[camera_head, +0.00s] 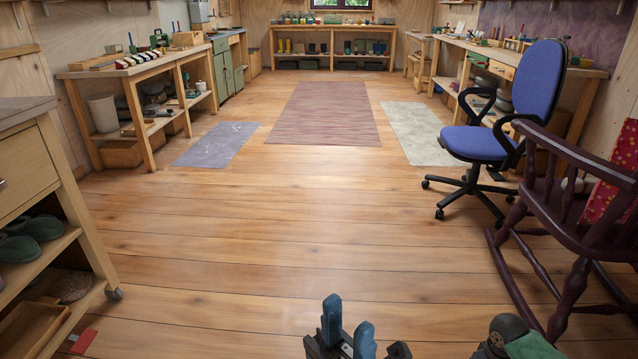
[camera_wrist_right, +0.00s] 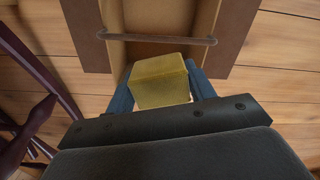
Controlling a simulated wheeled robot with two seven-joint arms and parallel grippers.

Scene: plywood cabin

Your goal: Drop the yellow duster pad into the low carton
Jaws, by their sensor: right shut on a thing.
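In the right wrist view a yellow duster pad (camera_wrist_right: 160,84), block-shaped, is between the blue fingers of my right gripper (camera_wrist_right: 160,88), which is shut on it. The low carton (camera_wrist_right: 205,20) is at the top of that view, its brown flaps spread to the sides. The pad overlaps the carton's near part in the picture; its height above the carton is hard to tell. In the head view my left gripper (camera_head: 348,325) is at the bottom middle, its blue fingers apart with nothing between them. The pad and carton do not show in the head view.
A purple rocking chair (camera_head: 570,215) and a blue office chair (camera_head: 530,95) stand at the right. A wooden shelf unit (camera_head: 85,215) with green shoes is at the left. Workbenches line the walls. The plank floor (camera_head: 280,230) in the middle is clear, with rugs farther back.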

